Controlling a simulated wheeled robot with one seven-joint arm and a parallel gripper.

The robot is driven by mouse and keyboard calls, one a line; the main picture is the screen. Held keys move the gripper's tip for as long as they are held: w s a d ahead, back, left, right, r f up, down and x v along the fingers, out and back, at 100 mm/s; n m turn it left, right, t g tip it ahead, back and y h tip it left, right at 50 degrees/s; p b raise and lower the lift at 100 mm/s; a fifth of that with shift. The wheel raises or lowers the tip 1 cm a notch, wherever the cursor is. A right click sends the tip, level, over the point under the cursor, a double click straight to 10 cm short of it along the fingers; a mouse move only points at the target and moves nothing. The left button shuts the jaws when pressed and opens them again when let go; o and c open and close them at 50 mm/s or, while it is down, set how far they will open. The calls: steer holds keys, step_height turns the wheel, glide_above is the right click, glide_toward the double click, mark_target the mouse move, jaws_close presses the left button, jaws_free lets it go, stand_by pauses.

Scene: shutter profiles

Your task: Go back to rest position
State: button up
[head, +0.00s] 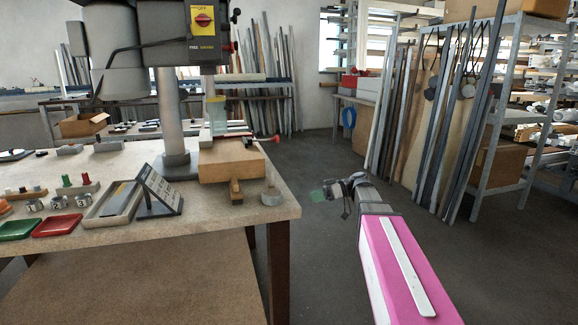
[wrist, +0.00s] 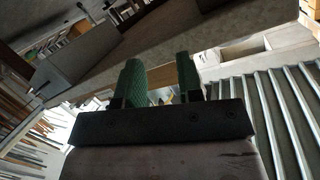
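My gripper (head: 318,195) is in the head view, out over the open floor to the right of the workbench (head: 255,212). Its green fingertips point left, toward the bench's right edge, and are apart from it. In the wrist view both green fingers of my gripper (wrist: 160,72) stand apart with a clear gap between them. Nothing is held. The pink arm link behind the gripper is mine.
A drill press (head: 170,110) stands on the bench with a wooden block (head: 232,162) at its base. Small trays and parts lie at the bench's left. Long profiles (head: 430,120) lean against a metal shelf at right. Grey floor (head: 320,160) between is clear.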

steer(key=s+d+f+m+h, duration=0.2)
steer(key=s+f+m+h, duration=0.2)
steer(key=f, duration=0.4)
steer(key=s+d+f+m+h, duration=0.3)
steer(key=s+f+m+h, duration=0.2)
steer(key=s+f, duration=0.2)
steer(key=s+d+f+m+t+h, duration=0.1)
steer(key=s+d+f+m+h, duration=0.2)
steer(key=f, duration=0.7)
steer(key=s+m+h, duration=0.2)
steer(key=s, duration=0.1)
steer(key=shift+s+d+f+h, duration=0.2)
steer(key=shift+f+h, duration=0.1)
steer(key=shift+f, duration=0.1)
